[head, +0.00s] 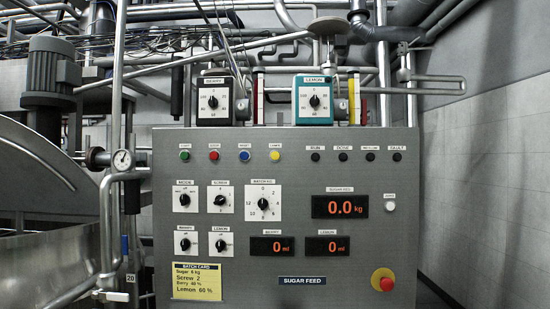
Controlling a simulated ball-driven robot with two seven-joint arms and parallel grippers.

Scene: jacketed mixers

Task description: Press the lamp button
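A grey control panel (330,180) fills the middle of the head view. Its top row at left has a green button (184,155), a red button (214,155), a blue button (244,155) and a yellow button (275,155), each under a small label. A white round button (390,206) sits right of the red 0.0 kg display (340,206), also under a small label. The small labels are too fine to read surely, so I cannot tell which one is the lamp button. Neither of my grippers is in view.
Dark indicators (343,156) sit at upper right, selector dials (264,202) at left. A red emergency knob (382,281) on yellow is at lower right. Berry (214,100) and lemon (314,99) dial boxes stand on top. Pipes and a gauge (122,160) flank the left side.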

